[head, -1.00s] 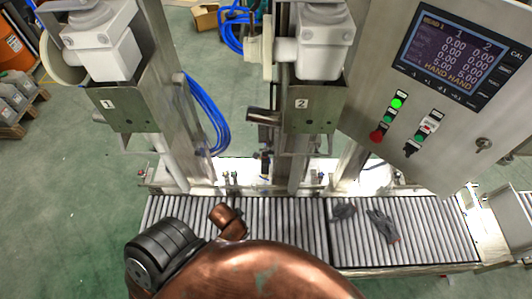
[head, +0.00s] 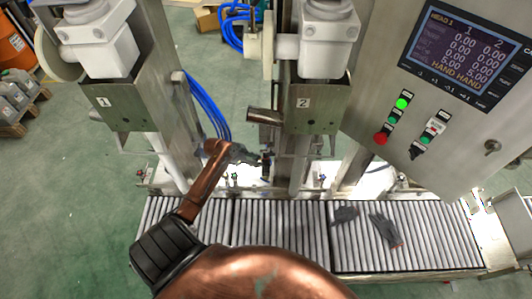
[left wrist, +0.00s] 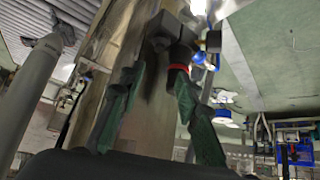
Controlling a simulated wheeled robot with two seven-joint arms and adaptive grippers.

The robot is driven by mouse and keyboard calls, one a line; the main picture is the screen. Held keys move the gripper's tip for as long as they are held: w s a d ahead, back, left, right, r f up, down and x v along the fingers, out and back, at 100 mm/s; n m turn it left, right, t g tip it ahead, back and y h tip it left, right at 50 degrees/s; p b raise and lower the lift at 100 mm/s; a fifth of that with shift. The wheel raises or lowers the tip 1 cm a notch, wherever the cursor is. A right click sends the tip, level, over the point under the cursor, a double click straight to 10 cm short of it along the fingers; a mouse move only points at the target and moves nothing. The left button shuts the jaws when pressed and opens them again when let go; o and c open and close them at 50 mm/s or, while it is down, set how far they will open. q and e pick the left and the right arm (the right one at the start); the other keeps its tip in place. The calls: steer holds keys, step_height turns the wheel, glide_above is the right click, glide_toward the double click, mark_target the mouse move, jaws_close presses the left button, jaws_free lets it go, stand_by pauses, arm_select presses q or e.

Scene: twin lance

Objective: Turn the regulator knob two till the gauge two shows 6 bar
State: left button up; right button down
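My left gripper (head: 248,155) is raised between columns 1 and 2, its fingers small and dark in the head view. In the left wrist view the two greenish fingers (left wrist: 158,82) are apart, with nothing between them. A dark regulator with a knob and red ring (left wrist: 178,67) is just beyond the right-hand fingertip; I cannot tell whether they touch. A small dark round part with a brass edge (left wrist: 212,42) sits beside it, perhaps a gauge; no reading shows. In the head view the regulator (head: 266,165) is tiny beside column 2. My right gripper is not in view.
Filling column 1 (head: 116,105) and column 2 (head: 313,110) stand close on both sides. Blue hoses (head: 205,105) hang between them. A roller conveyor (head: 280,222) runs below, with grey gloves (head: 386,230) on it. A control panel (head: 425,150) stands at right.

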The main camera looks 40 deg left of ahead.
arm_select(q)
steer(key=shift+t, duration=0.5)
steer(key=w+f, duration=0.1)
steer(key=w, duration=0.1)
steer(key=w+f+b, duration=0.1)
steer(key=w, duration=0.2)
steer(key=w+f+b, duration=0.1)
steer(key=w, duration=0.2)
steer(key=shift+w+a+f, duration=0.15)
steer(key=shift+w+a, duration=0.1)
steer(key=shift+c, duration=0.7)
jaws_close()
